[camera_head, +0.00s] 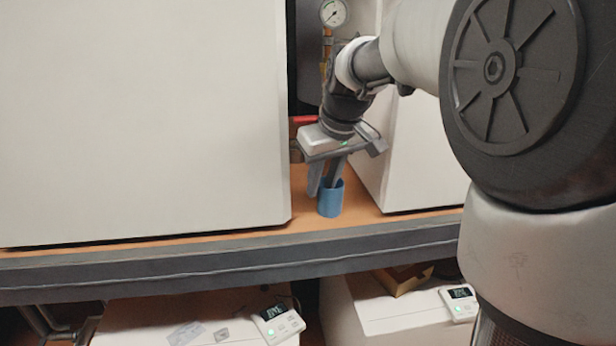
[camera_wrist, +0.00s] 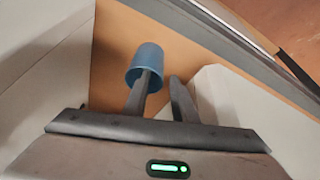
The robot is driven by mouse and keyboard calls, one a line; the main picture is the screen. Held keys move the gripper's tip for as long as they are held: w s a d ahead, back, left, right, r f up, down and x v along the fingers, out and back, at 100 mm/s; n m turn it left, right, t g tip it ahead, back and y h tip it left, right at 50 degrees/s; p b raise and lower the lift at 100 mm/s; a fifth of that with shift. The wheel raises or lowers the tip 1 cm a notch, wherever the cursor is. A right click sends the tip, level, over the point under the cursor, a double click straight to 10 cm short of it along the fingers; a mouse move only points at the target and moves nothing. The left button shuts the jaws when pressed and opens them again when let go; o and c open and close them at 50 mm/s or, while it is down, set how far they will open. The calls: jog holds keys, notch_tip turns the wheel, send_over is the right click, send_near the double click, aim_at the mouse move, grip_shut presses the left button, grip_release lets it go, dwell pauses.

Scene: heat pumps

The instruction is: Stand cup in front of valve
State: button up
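A blue cup (camera_head: 330,200) stands upright on the orange-brown shelf, in the gap between two large white units. It also shows in the wrist view (camera_wrist: 146,62), mouth toward the camera. My gripper (camera_head: 325,182) points down at the cup from above. One finger reaches into the cup's mouth and the other is outside, beside its wall. In the wrist view the fingertips (camera_wrist: 162,76) are apart, with a gap between the outer finger and the cup. A red part (camera_head: 303,119), apparently the valve's handle, shows behind my gripper, mostly hidden.
White units flank the gap closely, one on the left (camera_head: 140,120) and one on the right (camera_head: 425,150). A pressure gauge (camera_head: 334,12) on a pipe is at the back. The shelf's grey front edge (camera_head: 230,260) runs before the cup. White units with small displays are below.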

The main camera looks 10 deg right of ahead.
jog(key=shift+r, duration=0.1)
jog(key=shift+r+p, duration=0.25)
jog(key=shift+p, duration=0.05)
jog(key=v, duration=1.1)
jog(key=s+f+m, duration=0.2)
jog(key=s+f, duration=0.4)
jog(key=s, duration=0.4)
jog(key=s+f+m+t+h, duration=0.1)
jog(key=s+f, duration=0.6)
jog(key=s, duration=0.4)
jog(key=shift+s+a+m, duration=0.25)
jog(key=shift+m, duration=0.15)
jog(key=shift+r, duration=0.1)
